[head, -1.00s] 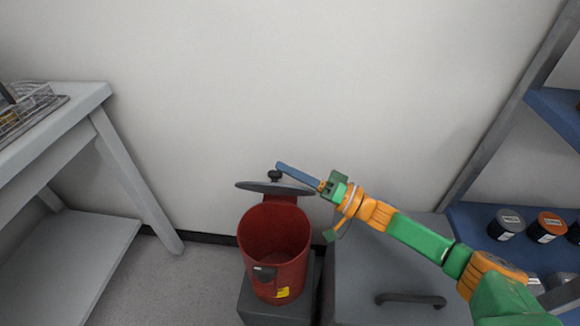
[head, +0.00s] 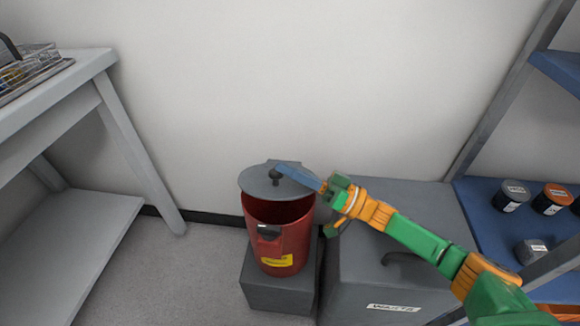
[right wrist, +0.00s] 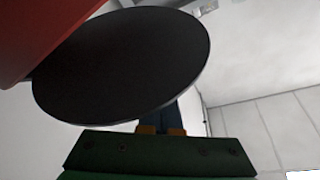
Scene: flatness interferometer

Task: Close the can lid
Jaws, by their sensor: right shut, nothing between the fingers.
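The red can (head: 282,240) stands on a grey block, with a yellow label and a dark latch on its front. In the right wrist view the lid (right wrist: 120,65) shows as a dark disc, with the red can wall (right wrist: 40,35) at upper left. My left gripper is not in view.
A blue shelf (head: 495,230) with several small tins is at right. A grey table (head: 85,70) is at left. The wall is close behind the can.

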